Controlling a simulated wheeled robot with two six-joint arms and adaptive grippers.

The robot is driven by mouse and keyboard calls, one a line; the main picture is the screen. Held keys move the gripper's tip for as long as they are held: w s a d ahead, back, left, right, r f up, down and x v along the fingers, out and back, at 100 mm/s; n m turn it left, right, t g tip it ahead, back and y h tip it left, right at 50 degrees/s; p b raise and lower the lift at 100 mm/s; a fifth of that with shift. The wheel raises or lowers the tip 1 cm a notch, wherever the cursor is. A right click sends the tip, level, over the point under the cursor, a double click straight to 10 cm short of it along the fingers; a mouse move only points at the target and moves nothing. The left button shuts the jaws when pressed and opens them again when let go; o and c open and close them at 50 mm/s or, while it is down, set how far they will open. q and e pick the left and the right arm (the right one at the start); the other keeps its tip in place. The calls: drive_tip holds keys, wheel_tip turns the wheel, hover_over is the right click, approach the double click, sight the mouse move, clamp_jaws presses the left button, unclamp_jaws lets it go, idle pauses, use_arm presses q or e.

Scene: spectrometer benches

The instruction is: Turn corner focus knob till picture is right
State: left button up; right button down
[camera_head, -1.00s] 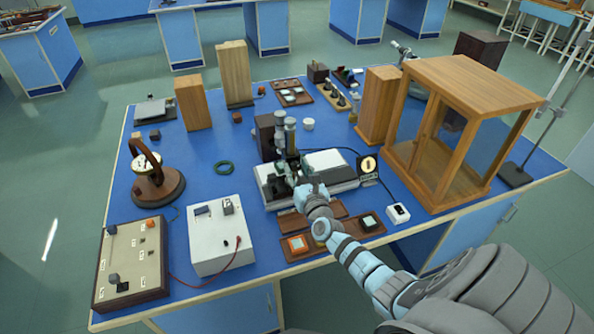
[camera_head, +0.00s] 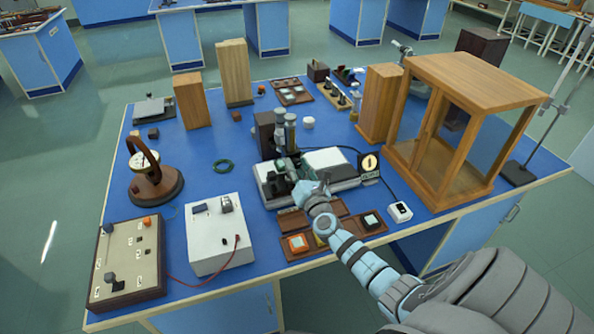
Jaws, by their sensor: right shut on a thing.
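The instrument (camera_head: 268,180) stands mid-table, with a pale base, dark stage parts and upright grey tubes. A small dark display (camera_head: 370,165) with a bright round picture stands at its right end. The picture's detail is too small to judge. My right gripper (camera_head: 306,184) reaches in from the lower right to the instrument's front edge. It is shut on the focus knob, which its fingers and wrist hide. My left gripper is out of view.
Sample trays (camera_head: 372,236) lie just in front, under my right forearm. A white box (camera_head: 217,262) and a control panel (camera_head: 118,293) stand front left. A glazed wooden case (camera_head: 470,78) stands at the right.

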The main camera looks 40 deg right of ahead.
drive_tip(key=m+b, duration=0.1)
drive_tip(key=m, duration=0.3)
drive_tip(key=shift+f+m+b, duration=0.1)
drive_tip(key=shift+m+b, duration=0.2)
drive_tip(key=shift+b, duration=0.1)
drive_tip(key=shift+m+b, duration=0.75)
drive_tip(key=shift+m, duration=1.15)
drive_tip(key=c, duration=1.2)
unclamp_jaws()
drive_tip(key=shift+c, duration=0.2)
drive_tip(key=v, duration=1.2)
